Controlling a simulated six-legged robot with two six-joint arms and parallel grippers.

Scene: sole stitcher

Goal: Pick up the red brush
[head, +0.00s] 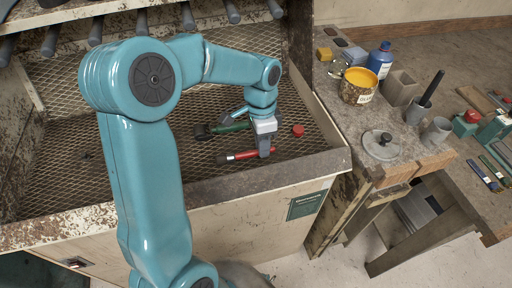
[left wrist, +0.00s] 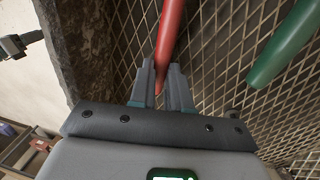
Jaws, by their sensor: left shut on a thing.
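The red brush (head: 241,156) lies in the mesh-floored tray of the machine, near its front edge, with a pale band and dark tip at its left end. My left gripper (head: 265,152) reaches down into the tray and is shut on the right part of its handle. In the left wrist view the red handle (left wrist: 169,40) runs up from between the two fingers (left wrist: 163,90). I cannot tell whether the brush is clear of the mesh. My right gripper is not in view.
A green-handled tool (head: 230,127) lies just behind the red brush; it also shows in the left wrist view (left wrist: 285,45). A red cap (head: 298,130) lies to the right. The tray's front rim (head: 215,188) is close. A bench (head: 345,135) with a yellow-topped can (head: 360,86) stands right.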

